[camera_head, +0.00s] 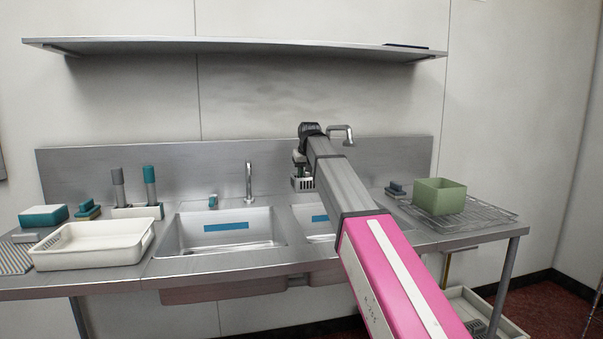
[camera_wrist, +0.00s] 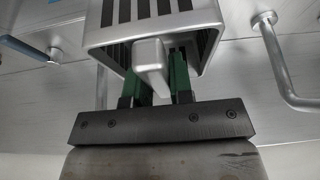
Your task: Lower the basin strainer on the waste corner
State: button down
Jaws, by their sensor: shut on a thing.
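The basin strainer (camera_head: 302,184) is a small silver metal box with dark slots. It hangs below the end of my arm, in front of the back panel and above the divide between the two sinks. In the wrist view the strainer (camera_wrist: 205,38) fills the top middle. My gripper (camera_wrist: 160,85) is shut on its light grey tab between green finger pads. In the head view my gripper (camera_head: 299,160) is small and partly hidden by my arm. No place is clearly marked as the waste corner.
A left sink (camera_head: 190,232) and a right sink (camera_head: 312,213), partly behind my arm, are set in the steel counter. A tap (camera_head: 249,183) stands behind the left one. A white tray (camera_head: 65,257) is left; a green bin (camera_head: 440,196) stands on a wire rack (camera_head: 490,212) right.

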jog(key=shift+f, duration=11.3)
jog(key=shift+f, duration=0.6)
jog(key=c, duration=0.9)
grip_release()
jog(key=v, duration=1)
jog(key=shift+s+r, duration=0.15)
jog(key=shift+r, duration=0.2)
